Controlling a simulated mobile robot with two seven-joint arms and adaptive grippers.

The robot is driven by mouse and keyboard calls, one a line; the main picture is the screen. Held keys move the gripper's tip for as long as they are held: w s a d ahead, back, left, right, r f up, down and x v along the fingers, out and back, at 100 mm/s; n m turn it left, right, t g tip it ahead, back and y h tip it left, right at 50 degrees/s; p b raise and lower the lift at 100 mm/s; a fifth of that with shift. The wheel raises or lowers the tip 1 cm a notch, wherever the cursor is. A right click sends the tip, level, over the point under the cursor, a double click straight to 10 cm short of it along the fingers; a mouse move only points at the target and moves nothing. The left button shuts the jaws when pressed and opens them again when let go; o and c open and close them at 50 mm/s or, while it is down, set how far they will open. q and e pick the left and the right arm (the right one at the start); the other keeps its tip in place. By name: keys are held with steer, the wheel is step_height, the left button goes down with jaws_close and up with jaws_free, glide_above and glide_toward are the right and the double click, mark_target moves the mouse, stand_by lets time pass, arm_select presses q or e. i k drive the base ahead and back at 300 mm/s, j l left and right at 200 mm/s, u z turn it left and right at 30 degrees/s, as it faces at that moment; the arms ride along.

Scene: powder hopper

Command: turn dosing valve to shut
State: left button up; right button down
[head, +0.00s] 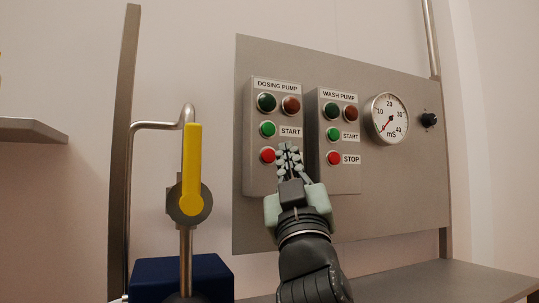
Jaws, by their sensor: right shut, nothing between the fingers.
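The dosing valve shows as a yellow lever handle (194,158) on a grey round valve body (189,203). The handle points straight up, in line with the steel pipe (186,255). My right gripper (289,150) is shut and empty. It is to the right of the valve, in front of the dosing pump box (260,180), near its red button (268,155). I cannot tell whether its fingertips touch the box. The gripper hides the label beside that button. My left gripper is not in view.
The wash pump box (345,181) stands right of the gripper, then a round mS gauge (387,118) and a black knob (428,120), all on a grey panel (415,190). A dark blue block (215,276) is below the valve. A shelf (30,131) juts in at left.

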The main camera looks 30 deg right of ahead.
mark_target(191, 203)
steer(key=k+j, duration=0.25)
steer(key=k, duration=0.2)
steer(key=k+j, duration=0.3)
steer(key=k, duration=0.2)
